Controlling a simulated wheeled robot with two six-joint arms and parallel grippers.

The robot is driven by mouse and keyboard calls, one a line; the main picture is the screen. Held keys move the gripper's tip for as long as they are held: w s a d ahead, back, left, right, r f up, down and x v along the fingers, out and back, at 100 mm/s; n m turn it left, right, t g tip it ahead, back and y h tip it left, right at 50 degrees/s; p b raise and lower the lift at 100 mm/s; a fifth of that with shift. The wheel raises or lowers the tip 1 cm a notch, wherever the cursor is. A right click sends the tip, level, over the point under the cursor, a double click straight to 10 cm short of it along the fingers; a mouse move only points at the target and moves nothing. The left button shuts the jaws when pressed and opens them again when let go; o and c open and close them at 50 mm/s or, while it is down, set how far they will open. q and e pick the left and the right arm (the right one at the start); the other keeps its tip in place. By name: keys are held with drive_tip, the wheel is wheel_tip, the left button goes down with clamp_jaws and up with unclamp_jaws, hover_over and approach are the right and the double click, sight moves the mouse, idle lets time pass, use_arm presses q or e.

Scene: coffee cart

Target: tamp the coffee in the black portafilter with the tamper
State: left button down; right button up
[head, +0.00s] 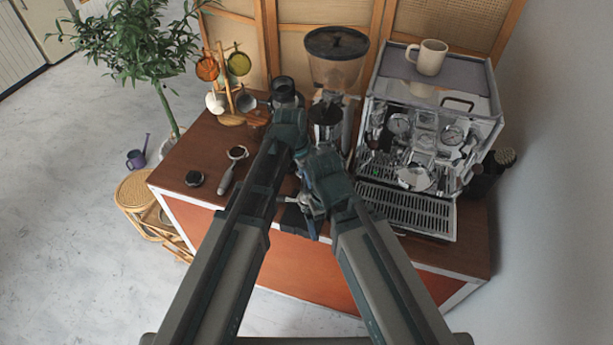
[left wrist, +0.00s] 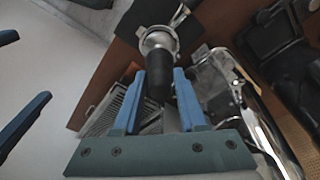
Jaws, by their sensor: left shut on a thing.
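My left gripper (left wrist: 159,76) is shut on the black handle of the tamper (left wrist: 157,88) in the left wrist view. Just past its fingertips is a round bright metal part, which looks like the head of the black portafilter (left wrist: 158,38). I cannot tell whether tamper and portafilter touch. In the head view this metal part (head: 306,201) shows small near the cart's front edge, mostly hidden by my arms. My right gripper (left wrist: 22,82) shows at the left of the wrist view as two blue fingers wide apart, with nothing between them.
A second portafilter (head: 235,158) and a round black object (head: 194,178) lie on the left of the wooden top. The grinder (head: 334,70) stands behind my grippers. The espresso machine (head: 420,150) stands at right, a cup (head: 430,57) on it. The cup rack (head: 230,85) is at back left.

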use_arm(q)
drive_tip(key=shift+s+f+b, duration=0.1)
drive_tip(key=shift+f+b, duration=0.7)
drive_tip(key=shift+b, duration=0.05)
idle(3.0)
drive_tip(key=shift+r, duration=0.2)
drive_tip(key=shift+r+p, duration=1.1)
drive_tip(key=shift+p, duration=0.25)
drive_tip(key=shift+r+p, duration=0.3)
wheel_tip(320, 180, up, 5)
drive_tip(key=p, duration=0.5)
drive_tip(key=shift+f, duration=0.1)
